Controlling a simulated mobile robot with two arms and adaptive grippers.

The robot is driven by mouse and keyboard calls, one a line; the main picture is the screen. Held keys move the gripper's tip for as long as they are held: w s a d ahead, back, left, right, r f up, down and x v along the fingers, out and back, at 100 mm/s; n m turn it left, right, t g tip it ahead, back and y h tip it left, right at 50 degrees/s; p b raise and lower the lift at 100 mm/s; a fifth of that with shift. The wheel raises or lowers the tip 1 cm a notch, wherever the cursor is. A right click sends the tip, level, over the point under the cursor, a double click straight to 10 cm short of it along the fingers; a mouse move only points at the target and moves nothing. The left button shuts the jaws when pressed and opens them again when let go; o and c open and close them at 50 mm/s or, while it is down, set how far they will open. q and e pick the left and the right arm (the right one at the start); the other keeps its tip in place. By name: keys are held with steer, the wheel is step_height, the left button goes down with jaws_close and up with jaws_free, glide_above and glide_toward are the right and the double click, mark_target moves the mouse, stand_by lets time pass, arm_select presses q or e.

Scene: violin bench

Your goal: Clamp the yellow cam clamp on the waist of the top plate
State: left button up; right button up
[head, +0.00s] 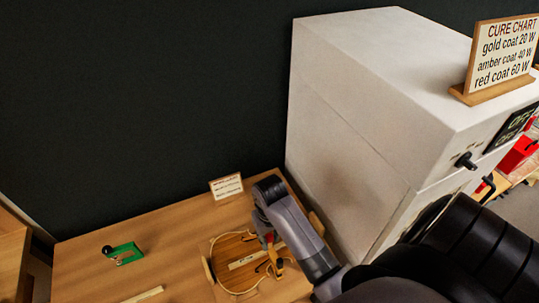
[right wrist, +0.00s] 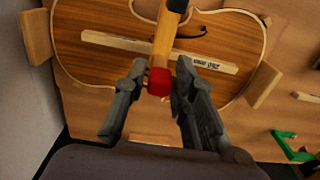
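The top plate (right wrist: 100,62) lies flat on the bench, with a pale bar (right wrist: 107,41) across it; it also shows in the head view (head: 229,246). My right gripper (right wrist: 161,72) is over the plate, its fingers close on both sides of a red end of what appears to be the yellow cam clamp (right wrist: 163,42). The clamp's yellow bar runs from the red end toward the plate's waist and has a dark part at its far end. Whether it touches the plate cannot be told. In the head view the right gripper (head: 268,236) partly hides the plate. My left gripper is not in view.
A green clamp (head: 126,251) lies on the bench to the left, beside a loose pale strip (head: 144,295). Wooden blocks (right wrist: 36,37) flank the plate. A small card (head: 226,187) stands behind it. A large white cabinet (head: 350,130) rises close on the right, with a cure chart on top.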

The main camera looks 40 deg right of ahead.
mark_target(270, 247)
jaws_close()
stand_by(0.3)
steer(key=s+t, duration=0.1)
steer(key=t, duration=0.2)
steer(key=shift+s+a+f+h, duration=0.2)
steer(key=shift+s+h, duration=0.2)
steer(key=shift+s+a+f+t+h+b, duration=0.1)
steer(key=shift+s+t+h+b, duration=0.1)
steer(key=shift+t, duration=0.4)
steer(key=shift+s+a+f+t+h+b, duration=0.15)
steer(key=shift+s+t+b, duration=0.1)
steer(key=shift+t, duration=0.35)
steer(key=shift+s+d+f+t+h+b, duration=0.1)
steer(key=shift+s+t+b, duration=0.1)
steer(key=shift+t, duration=0.4)
steer(key=shift+o, duration=2.1)
jaws_free()
